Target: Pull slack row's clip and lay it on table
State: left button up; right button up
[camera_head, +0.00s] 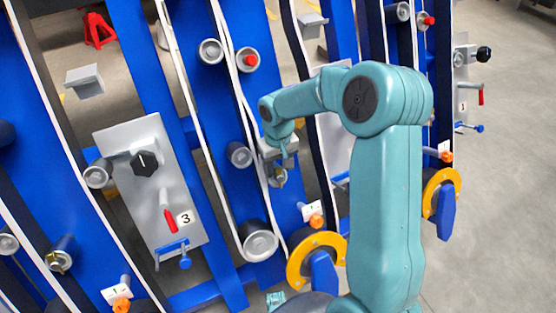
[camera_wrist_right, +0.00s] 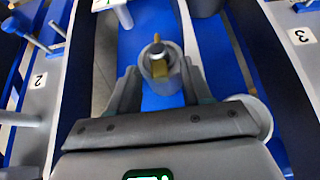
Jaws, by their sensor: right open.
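My right gripper (camera_head: 279,160) is at a brass-coloured clip (camera_head: 280,178) on a grey roller or pin on a blue row of the chassis. In the right wrist view the open fingers of my right gripper (camera_wrist_right: 160,78) stand on either side of the grey cylinder (camera_wrist_right: 158,66), with the brass clip (camera_wrist_right: 157,50) across its end. I cannot tell whether the fingers touch it. A similar brass clip (camera_head: 59,259) shows on a row at the lower left. My left gripper is not in view. I see no table.
A grey plate marked 3 (camera_head: 150,185) with a black knob (camera_head: 144,162) and red handle (camera_head: 170,218) stands to the left. Yellow-rimmed wheels (camera_head: 303,247) stick out below. Dark belts with white edges run between the rows. Open floor (camera_head: 505,150) lies to the right.

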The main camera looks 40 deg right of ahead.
grip_shut()
jog(key=w+d+r+p, duration=0.1)
jog(key=w+r+p, duration=0.2)
jog(key=r+p, duration=0.3)
jog(key=shift+w, duration=0.15)
dwell(0.8)
jog(key=shift+r, duration=0.1)
